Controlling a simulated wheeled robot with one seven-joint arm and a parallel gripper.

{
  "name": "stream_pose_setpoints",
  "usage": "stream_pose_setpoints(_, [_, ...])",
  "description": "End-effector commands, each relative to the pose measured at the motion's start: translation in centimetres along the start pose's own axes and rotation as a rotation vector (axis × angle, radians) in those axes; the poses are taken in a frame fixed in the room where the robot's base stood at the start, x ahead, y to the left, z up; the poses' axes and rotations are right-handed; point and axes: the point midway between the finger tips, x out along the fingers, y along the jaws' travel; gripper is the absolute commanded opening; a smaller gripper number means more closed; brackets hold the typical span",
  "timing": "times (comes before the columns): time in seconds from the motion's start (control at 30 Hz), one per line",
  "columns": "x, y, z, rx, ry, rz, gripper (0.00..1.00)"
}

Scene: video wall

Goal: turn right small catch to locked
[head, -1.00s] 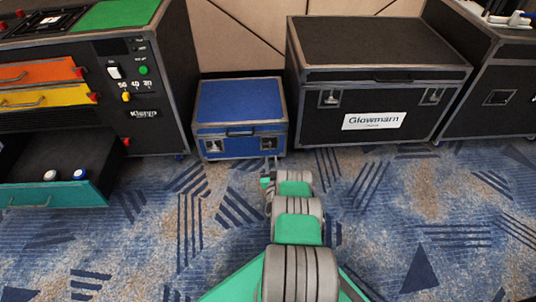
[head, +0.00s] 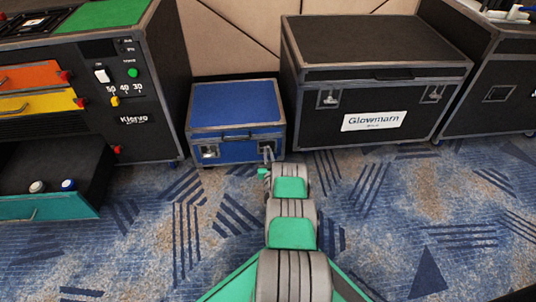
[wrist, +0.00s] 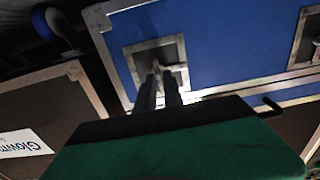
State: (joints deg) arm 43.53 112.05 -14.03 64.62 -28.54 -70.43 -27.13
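The small blue case (head: 235,103) stands on the carpet with its lid down. Its left catch (head: 209,151) shows on the front. The right catch is largely hidden behind my gripper (head: 268,154) in the head view. In the wrist view, one catch (wrist: 170,50) sits in a metal recess on the blue case (wrist: 225,45), with a pale raised piece at its middle. My gripper (wrist: 158,78) has its two dark fingertips at that piece, a narrow gap between them. Whether they are closed on it, and which way the catch is turned, I cannot tell.
A large black Glowmarn case (head: 375,85) stands close on the right. A black console (head: 130,80) stands on the left, with a teal-fronted drawer (head: 45,205) pulled out over the floor. A wall is behind. The carpet in front is clear.

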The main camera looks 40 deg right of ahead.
Motion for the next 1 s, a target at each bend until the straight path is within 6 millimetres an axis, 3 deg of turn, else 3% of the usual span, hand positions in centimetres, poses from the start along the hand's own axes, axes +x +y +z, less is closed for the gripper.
stream_pose_setpoints(0.13, [0.01,0.12,0.01,0.000,0.000,0.001,0.00])
stream_pose_setpoints(0.7, [0.00,0.13,0.05,0.006,0.000,0.002,0.00])
stream_pose_setpoints(1.0, [0.02,0.21,0.19,0.102,0.000,0.002,0.00])
